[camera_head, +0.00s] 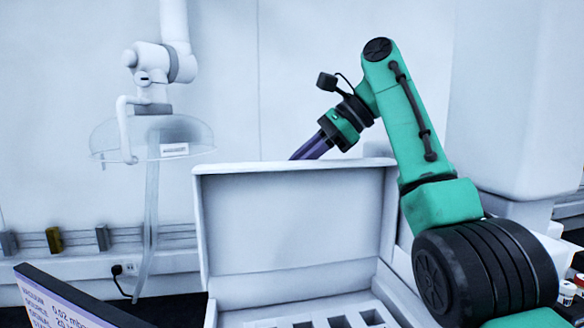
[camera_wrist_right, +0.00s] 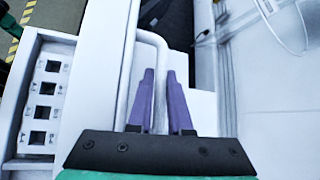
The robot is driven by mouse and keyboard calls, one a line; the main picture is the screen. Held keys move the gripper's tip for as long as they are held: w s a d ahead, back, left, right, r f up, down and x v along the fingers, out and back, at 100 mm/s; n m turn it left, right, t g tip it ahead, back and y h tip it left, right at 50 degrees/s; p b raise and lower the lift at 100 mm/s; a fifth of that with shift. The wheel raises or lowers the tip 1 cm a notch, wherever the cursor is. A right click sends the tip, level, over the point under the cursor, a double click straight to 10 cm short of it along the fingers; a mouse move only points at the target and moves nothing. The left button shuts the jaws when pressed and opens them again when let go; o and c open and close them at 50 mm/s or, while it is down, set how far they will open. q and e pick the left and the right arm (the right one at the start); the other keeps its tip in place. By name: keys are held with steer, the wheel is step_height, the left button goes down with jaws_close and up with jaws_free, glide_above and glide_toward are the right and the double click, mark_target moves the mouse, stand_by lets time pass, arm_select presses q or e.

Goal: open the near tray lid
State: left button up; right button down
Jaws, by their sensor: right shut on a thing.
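The near tray (camera_head: 390,285) is a white box at the bottom middle of the head view, with square slots inside. Its white lid (camera_head: 290,225) stands raised, close to upright, at the back of the box. The lid (camera_wrist_right: 103,70) and the slotted tray (camera_wrist_right: 25,85) also show in the right wrist view. My right gripper (camera_head: 306,156) reaches behind the lid's top edge, and the lid hides its fingertips. In the wrist view, the purple fingers of my right gripper (camera_wrist_right: 163,90) are shut on the lid's pale handle bar (camera_wrist_right: 160,62). My left gripper is not in view.
A clear dome hood (camera_head: 175,140) hangs from a jointed white arm at the left. A dark-edged display panel (camera_head: 65,300) stands at the lower left. A large white housing (camera_head: 525,90) is at the right, with small white vials (camera_head: 567,292) below it.

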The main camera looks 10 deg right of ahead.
steer(key=shift+f, duration=0.2)
steer(key=shift+s, duration=0.1)
steer(key=c, duration=1.2)
jaws_free()
steer(key=shift+o, duration=0.4)
steer(key=p+v, duration=0.4)
steer(key=v, duration=0.3)
steer(key=shift+d+r, duration=0.2)
steer(key=shift+r, duration=0.15)
steer(key=shift+d, duration=0.1)
steer(key=shift+f, duration=0.15)
steer(key=shift+w, duration=0.2)
